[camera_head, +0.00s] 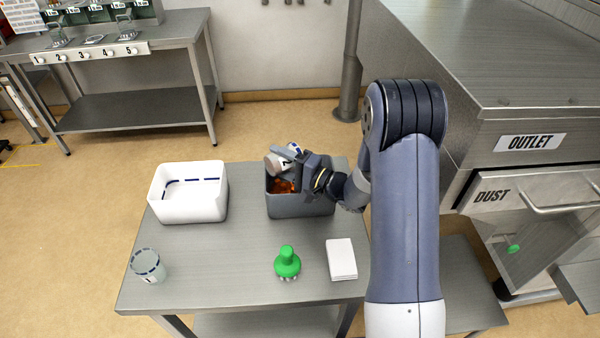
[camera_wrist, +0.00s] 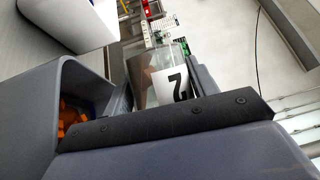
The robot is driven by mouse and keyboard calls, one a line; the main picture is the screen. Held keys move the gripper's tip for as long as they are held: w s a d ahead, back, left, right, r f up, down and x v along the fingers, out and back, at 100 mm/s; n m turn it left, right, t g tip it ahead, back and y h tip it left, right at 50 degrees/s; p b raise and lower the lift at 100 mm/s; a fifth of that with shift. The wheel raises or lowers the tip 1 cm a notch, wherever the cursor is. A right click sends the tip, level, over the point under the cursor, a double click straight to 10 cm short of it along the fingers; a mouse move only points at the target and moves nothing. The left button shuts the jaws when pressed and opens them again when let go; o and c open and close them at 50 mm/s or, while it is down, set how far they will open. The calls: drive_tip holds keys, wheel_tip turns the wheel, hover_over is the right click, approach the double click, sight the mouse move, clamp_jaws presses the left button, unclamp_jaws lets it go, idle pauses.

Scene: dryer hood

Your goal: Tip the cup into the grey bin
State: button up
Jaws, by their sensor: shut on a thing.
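The grey bin (camera_head: 301,206) stands on the steel table, with orange-brown bits (camera_head: 283,186) inside. My gripper (camera_head: 294,160) is over the bin and shut on a clear cup (camera_head: 275,163). The cup is tilted on its side above the bin's left part. In the wrist view the cup (camera_wrist: 150,78) carries a white label with a 2, and something brownish shows in it. The bin (camera_wrist: 75,80) lies beside it there, with orange pieces (camera_wrist: 70,116) inside. My gripper hides part of the cup and of the bin.
A white bin (camera_head: 188,205) with a dashed blue line stands to the left. A second clear cup (camera_head: 148,266), a green knobbed tool (camera_head: 287,262) and a white block (camera_head: 341,259) are on the table's front part. A steel machine (camera_head: 530,130) is at the right.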

drive_tip(key=shift+w+d+r+m+t+y+p, duration=0.15)
drive_tip(key=shift+d+r+m+t+p, duration=0.1)
drive_tip(key=shift+m, duration=0.35)
drive_tip(key=shift+w+d+r+m+t+y+p, duration=0.15)
drive_tip(key=shift+r+m, duration=0.1)
drive_tip(key=shift+m, duration=0.35)
idle(0.6)
